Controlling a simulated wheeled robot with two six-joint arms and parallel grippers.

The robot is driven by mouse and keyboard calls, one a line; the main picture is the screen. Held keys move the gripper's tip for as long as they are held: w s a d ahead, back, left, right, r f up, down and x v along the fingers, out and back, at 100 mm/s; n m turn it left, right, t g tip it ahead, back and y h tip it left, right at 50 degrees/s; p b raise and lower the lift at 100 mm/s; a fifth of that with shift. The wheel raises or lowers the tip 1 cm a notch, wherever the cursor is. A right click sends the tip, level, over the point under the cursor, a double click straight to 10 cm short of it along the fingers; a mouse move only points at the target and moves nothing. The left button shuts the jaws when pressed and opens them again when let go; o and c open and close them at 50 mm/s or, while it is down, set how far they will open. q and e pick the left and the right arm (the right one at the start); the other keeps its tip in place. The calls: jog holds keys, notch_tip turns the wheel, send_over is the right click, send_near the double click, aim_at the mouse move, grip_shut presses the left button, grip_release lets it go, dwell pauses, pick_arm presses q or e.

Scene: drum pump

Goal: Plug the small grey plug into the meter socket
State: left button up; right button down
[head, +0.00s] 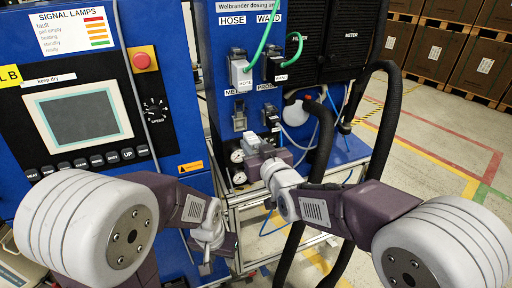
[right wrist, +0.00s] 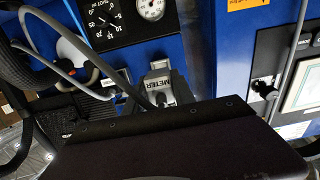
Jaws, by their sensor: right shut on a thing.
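The small grey plug (right wrist: 158,84), marked METER, shows in the right wrist view just beyond my gripper's dark body, close to the blue panel. In the head view the plug (head: 251,138) is at the tip of my right gripper (head: 262,153), which is shut on it. The meter socket (head: 239,119) is a grey fitting on the blue panel, just above and left of the plug. The plug looks below the socket and apart from it; the exact gap is hard to judge. My left gripper (head: 208,240) hangs low left of the pump stand; its fingertips are unclear.
A dark plug with a cable (head: 270,116) sits in the neighbouring probe socket. HOSE (head: 240,73) and WAND (head: 279,67) plugs with green cables are above. Gauges (head: 238,168) are lower left. Thick black hoses (head: 325,130) stand close right of my right gripper.

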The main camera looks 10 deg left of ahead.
aim_at(248, 136)
jog(key=shift+w+a+r+p, duration=0.1)
jog(key=shift+w+a+p, duration=0.25)
jog(key=shift+w, duration=0.2)
jog(key=shift+w+a, duration=0.4)
jog(key=shift+w, duration=0.15)
jog(key=shift+s+d, duration=0.1)
jog(key=shift+w+a, duration=0.3)
jog(key=shift+w, duration=0.15)
jog(key=shift+b, duration=0.35)
jog(key=shift+w+a, duration=0.15)
jog(key=shift+w, duration=0.05)
dwell(0.6)
jog(key=shift+w+a, duration=0.1)
jog(key=shift+w, duration=0.05)
